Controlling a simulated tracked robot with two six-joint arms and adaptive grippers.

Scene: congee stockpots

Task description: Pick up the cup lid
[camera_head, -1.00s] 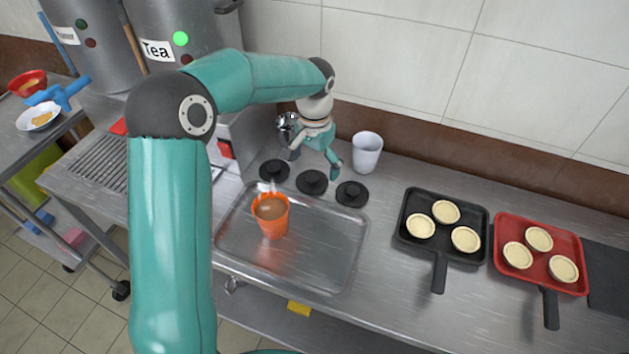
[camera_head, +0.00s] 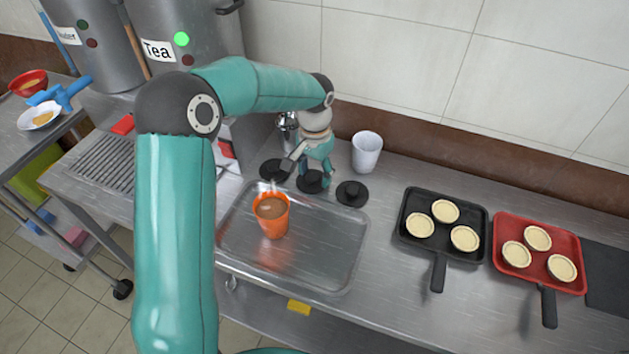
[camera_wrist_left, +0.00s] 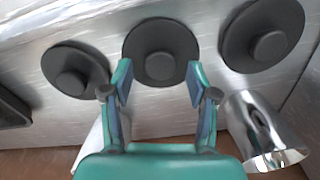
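Three black round cup lids with raised knobs lie in a row on the steel counter. In the head view they are the left lid (camera_head: 272,169), the middle lid (camera_head: 311,184) and the right lid (camera_head: 352,194). My left gripper (camera_head: 309,174) points down over the middle lid and partly hides it. In the left wrist view, the open fingers (camera_wrist_left: 160,84) stand on either side of the middle lid's knob (camera_wrist_left: 160,66), with nothing held. I cannot tell whether the fingers touch the lid. The right gripper is not in view.
An orange cup of brown drink (camera_head: 272,222) stands in a metal tray (camera_head: 330,270) in front of the lids. A white cup (camera_head: 366,152) and a metal cup (camera_wrist_left: 262,130) stand near the wall. A black pan (camera_head: 438,274) and a red tray (camera_head: 508,226) with pastries are right.

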